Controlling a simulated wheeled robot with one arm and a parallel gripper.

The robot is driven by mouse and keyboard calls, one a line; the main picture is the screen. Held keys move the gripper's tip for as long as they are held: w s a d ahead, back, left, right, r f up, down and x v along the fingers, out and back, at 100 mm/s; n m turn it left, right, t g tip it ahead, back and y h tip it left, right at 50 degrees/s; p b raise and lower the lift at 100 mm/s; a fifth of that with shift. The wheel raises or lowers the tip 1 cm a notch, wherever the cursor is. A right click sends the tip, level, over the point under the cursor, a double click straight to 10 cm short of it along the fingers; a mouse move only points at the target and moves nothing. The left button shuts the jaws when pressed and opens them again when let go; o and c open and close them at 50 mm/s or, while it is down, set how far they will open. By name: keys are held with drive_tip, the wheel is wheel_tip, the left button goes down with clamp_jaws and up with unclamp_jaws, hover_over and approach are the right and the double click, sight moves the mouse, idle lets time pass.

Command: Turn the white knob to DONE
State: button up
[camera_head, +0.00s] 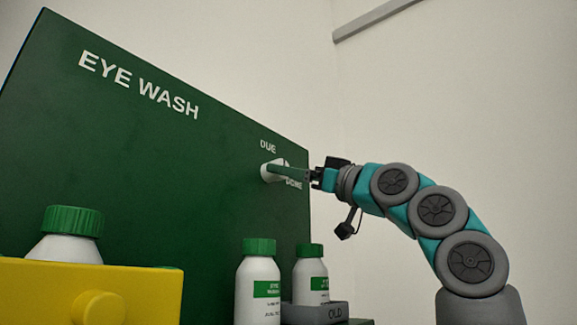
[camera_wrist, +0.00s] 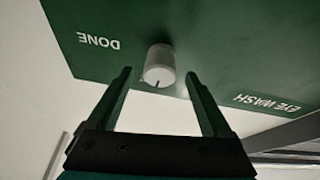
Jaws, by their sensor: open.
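The white knob (camera_head: 267,172) sits on the green EYE WASH panel (camera_head: 130,150), with the word DUE above it and DONE at its lower right. In the wrist view the round white knob (camera_wrist: 159,64) shows a small dark mark on its lower edge, with DONE to its left. In the wrist view my gripper (camera_wrist: 157,76) is open, one finger on each side of the knob, with gaps visible. How deep the fingertips reach around it is unclear.
Below the panel stand white bottles with green caps (camera_head: 258,285) (camera_head: 311,275), one at a grey holder marked OLD (camera_head: 328,312). A yellow box (camera_head: 60,295) and another green-capped bottle (camera_head: 68,235) are at lower left.

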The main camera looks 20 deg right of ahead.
drive_tip(key=shift+w+a+r, duration=0.15)
drive_tip(key=shift+w+a, duration=0.1)
drive_tip(key=shift+c, duration=0.3)
clamp_jaws()
idle(0.4)
